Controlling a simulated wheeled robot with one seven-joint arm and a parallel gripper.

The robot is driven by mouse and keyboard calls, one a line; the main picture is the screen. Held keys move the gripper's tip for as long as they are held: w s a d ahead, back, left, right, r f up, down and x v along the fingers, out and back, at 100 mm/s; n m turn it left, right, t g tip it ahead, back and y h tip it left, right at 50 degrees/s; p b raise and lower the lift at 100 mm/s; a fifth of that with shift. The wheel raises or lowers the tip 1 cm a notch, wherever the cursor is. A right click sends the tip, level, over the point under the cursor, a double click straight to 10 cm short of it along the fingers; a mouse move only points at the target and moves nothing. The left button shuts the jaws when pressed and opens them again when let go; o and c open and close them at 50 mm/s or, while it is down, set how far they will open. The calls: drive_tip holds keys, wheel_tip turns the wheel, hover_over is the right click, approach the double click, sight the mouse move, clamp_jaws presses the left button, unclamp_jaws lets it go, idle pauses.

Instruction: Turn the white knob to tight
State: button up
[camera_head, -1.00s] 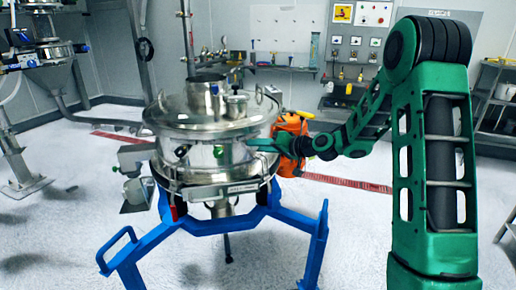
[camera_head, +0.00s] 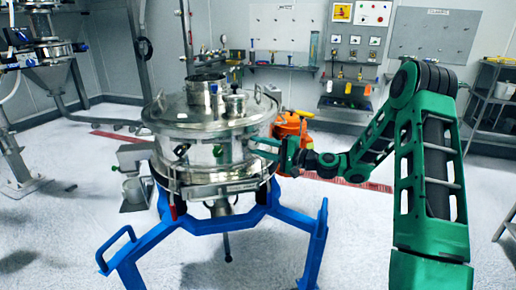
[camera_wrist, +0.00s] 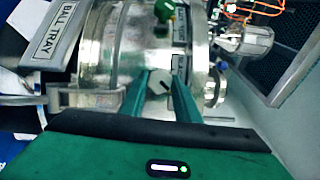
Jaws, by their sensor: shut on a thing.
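The white knob (camera_wrist: 158,83) is on the side of the steel sifter drum, between my two green fingers in the wrist view. A dark pointer line shows on its face. My gripper (camera_wrist: 160,88) is shut on the knob, with a finger on each side of it. In the head view my gripper (camera_head: 258,149) is at the right side of the sifter (camera_head: 215,155), and the knob is too small or hidden to make out there.
The sifter stands on a blue frame (camera_head: 190,226). A green knob (camera_wrist: 165,10) sits near the white one on the drum. A plate marked "BALL TRAY" (camera_wrist: 55,35) is at left. An orange container (camera_head: 292,128) stands behind my gripper. Open floor lies right of the frame.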

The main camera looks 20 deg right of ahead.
drive_tip(key=shift+d+f+m+t, duration=0.25)
drive_tip(key=shift+m+t, duration=0.05)
drive_tip(key=shift+m, duration=0.4)
drive_tip(key=o, duration=1)
drive_tip(key=shift+w, duration=0.1)
drive_tip(key=shift+o, duration=0.2)
drive_tip(key=shift+a, duration=0.1)
drive_tip(key=v, duration=1)
drive_tip(key=shift+s+d, duration=0.3)
drive_tip(key=shift+f, duration=0.1)
